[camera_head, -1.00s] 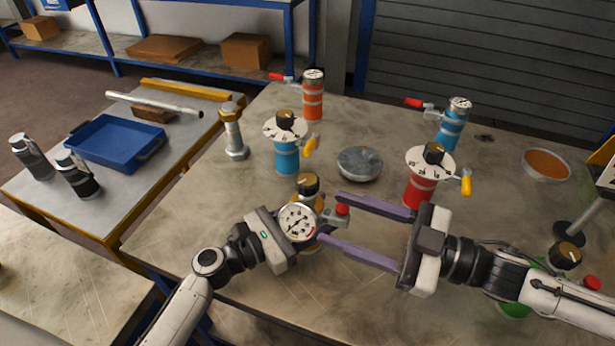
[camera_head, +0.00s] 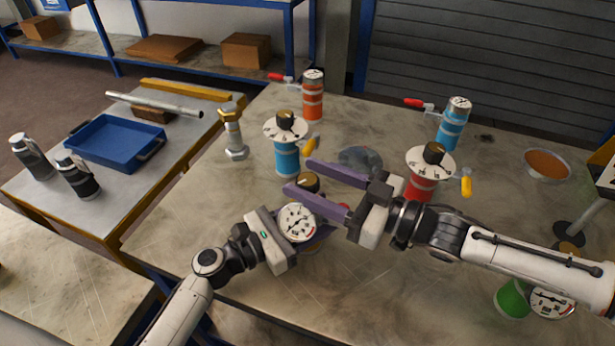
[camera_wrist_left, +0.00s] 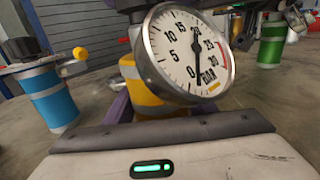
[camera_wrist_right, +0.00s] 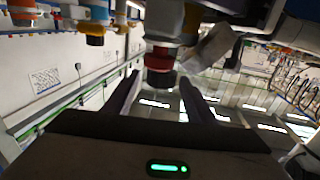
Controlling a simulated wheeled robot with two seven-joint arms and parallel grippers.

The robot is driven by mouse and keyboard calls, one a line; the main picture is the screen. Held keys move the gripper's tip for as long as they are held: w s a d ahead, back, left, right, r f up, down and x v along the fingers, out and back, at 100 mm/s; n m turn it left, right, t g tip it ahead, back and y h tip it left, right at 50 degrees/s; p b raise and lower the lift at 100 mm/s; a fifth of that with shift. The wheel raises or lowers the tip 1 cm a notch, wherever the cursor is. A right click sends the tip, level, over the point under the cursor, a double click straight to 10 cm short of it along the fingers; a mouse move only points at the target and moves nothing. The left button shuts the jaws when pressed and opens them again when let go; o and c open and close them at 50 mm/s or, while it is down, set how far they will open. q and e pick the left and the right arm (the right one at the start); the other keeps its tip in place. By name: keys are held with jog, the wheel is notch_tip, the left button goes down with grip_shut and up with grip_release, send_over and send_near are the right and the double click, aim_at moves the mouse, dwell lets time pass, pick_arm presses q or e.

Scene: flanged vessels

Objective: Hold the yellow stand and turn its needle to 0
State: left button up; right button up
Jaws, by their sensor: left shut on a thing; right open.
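The yellow stand (camera_wrist_left: 132,70) shows in the left wrist view, behind its white pressure gauge (camera_wrist_left: 190,55). The gauge's dark needle lies nearly upright across the dial, with one end near 20. My left gripper (camera_head: 312,238) is shut on the stand's body, mostly hidden in the head view by its own wrist and the gauge (camera_head: 297,222). The stand's black-topped knob (camera_head: 307,183) shows above the gauge. My right gripper (camera_head: 296,176) is open, pointing left, its purple fingertips at either side of the knob in the head view. I cannot tell whether they touch it.
A blue stand (camera_head: 287,160) is just behind, a red stand (camera_head: 421,187) behind the right arm. A green stand (camera_head: 513,298) is at front right. An orange (camera_head: 313,100) and a blue canister (camera_head: 453,128) stand farther back. The table's front middle is clear.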

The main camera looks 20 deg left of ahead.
jog(key=shift+w+a, duration=0.1)
jog(key=shift+a, duration=0.35)
jog(key=shift+c, duration=0.2)
jog(key=c, duration=1)
jog(key=shift+s+a+m+t, duration=0.1)
jog(key=shift+s+m+t, duration=0.05)
jog(key=shift+m+t, duration=0.35)
jog(key=shift+s+a+m+t, duration=0.1)
jog(key=shift+m+t, duration=0.2)
jog(key=shift+t, duration=0.3)
jog(key=shift+s+a+r+m+t+h, duration=0.1)
jog(key=shift+m+t+h, duration=0.35)
jog(key=shift+t, duration=0.3)
jog(key=shift+s+a+r+m+t+h, duration=0.1)
jog(key=shift+m+t+h, duration=0.3)
jog(key=shift+t, duration=0.35)
jog(key=shift+w+d+m+t+h, duration=0.2)
jog(key=shift+m+t+h, duration=0.05)
jog(key=shift+m+t, duration=0.25)
jog(key=shift+w, duration=0.1)
